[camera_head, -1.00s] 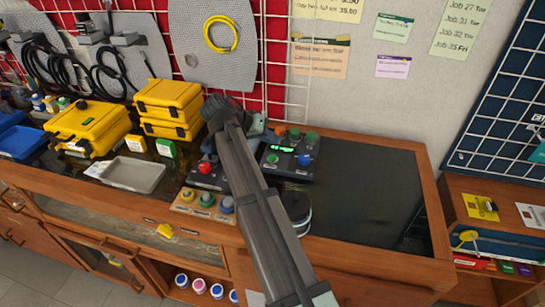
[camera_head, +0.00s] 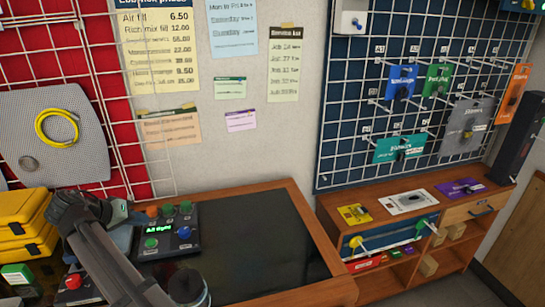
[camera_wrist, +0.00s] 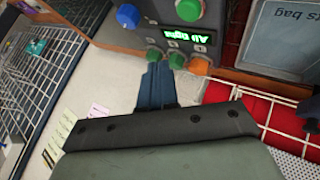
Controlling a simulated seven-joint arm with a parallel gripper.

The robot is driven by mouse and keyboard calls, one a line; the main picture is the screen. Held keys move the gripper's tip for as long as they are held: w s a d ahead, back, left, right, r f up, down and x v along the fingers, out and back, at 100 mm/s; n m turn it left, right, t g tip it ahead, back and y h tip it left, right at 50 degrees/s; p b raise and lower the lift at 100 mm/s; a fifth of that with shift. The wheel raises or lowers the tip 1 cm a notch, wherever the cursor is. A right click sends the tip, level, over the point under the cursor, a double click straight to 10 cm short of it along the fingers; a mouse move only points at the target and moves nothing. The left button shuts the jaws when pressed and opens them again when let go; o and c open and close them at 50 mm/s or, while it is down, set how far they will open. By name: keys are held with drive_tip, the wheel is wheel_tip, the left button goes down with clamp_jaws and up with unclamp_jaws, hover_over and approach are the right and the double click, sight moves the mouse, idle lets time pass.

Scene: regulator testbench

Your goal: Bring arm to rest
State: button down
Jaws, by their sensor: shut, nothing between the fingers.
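My arm runs up from the bottom left of the head view, with its bend in front of the yellow cases. The hand is beyond the bend, to the left of the dark control box (camera_head: 165,245); its fingers are not clear there. In the wrist view my gripper (camera_wrist: 157,68) is shut, the two dark blue fingers together with nothing between them. The fingertips point toward the control box, which shows upside down with a lit green display (camera_wrist: 187,39). I cannot tell whether they touch it.
Yellow cases (camera_head: 22,230) stand at the left. A round dark jar (camera_head: 187,287) stands near my arm. The dark bench top (camera_head: 265,245) right of the box is clear. A wire grid with hanging cards and a wooden shelf (camera_head: 410,240) stand at the right.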

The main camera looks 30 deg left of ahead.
drive_tip(key=shift+w, duration=0.1)
